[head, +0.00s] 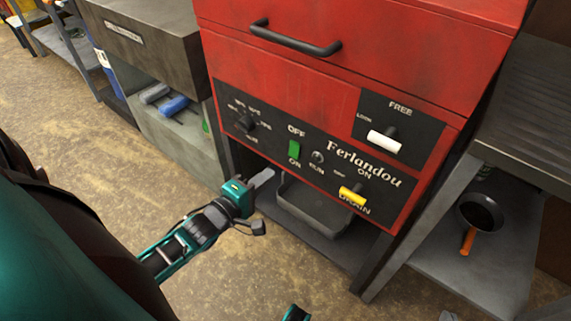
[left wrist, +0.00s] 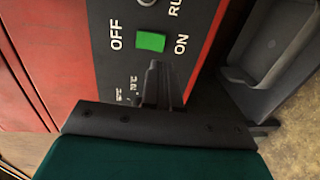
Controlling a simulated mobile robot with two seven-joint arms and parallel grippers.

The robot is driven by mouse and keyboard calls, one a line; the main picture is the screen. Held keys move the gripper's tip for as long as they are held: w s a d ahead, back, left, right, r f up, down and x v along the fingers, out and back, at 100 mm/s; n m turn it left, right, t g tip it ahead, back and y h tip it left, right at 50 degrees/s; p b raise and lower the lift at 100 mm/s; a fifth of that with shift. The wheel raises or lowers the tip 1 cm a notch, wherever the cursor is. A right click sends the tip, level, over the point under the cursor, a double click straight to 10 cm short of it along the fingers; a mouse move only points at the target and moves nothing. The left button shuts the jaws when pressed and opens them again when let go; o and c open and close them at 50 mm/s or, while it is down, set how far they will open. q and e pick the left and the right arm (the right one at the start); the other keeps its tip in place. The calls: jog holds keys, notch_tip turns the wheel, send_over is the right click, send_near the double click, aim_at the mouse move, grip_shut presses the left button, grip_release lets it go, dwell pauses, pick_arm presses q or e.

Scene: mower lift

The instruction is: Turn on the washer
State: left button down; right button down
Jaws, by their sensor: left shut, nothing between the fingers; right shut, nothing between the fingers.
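The washer is a red machine (head: 300,98) with a black control panel marked Ferlandou. Its green power switch (head: 294,149) sits between the words OFF and ON. I cannot tell which side is pressed. My left gripper (head: 265,178) is shut and empty, in front of the panel and below the switch in the head view. In the left wrist view, the shut fingers (left wrist: 158,82) point at the panel close to the green switch (left wrist: 150,41). I cannot tell whether they touch the panel. My right gripper's fingers are not in view.
Below the panel is a grey tray (head: 285,205). The panel also holds a yellow drain handle (head: 352,196), a white lock handle (head: 384,142) and a black dial (head: 245,124). A workbench (head: 530,130) stands at right, with a pan (head: 480,212) beneath. Floor at left is clear.

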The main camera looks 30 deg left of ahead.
aim_at(293, 156)
pick_arm(q)
jog(key=w, duration=0.2)
jog(key=w+b, duration=0.1)
jog(key=w, duration=0.1)
jog(key=w+f+b, duration=0.1)
jog(key=w, duration=0.2)
jog(key=shift+w+d, duration=0.1)
jog(key=shift+d, duration=0.2)
jog(key=shift+w, duration=0.45)
pick_arm(e)
jog(key=shift+w+a+f+y, duration=0.25)
jog(key=shift+a+f+y, duration=0.05)
jog(key=shift+a, duration=0.3)
pick_arm(q)
jog(key=shift+w, duration=0.1)
jog(key=shift+f, duration=0.1)
pick_arm(e)
jog(key=shift+d, duration=0.1)
jog(key=shift+f, duration=0.1)
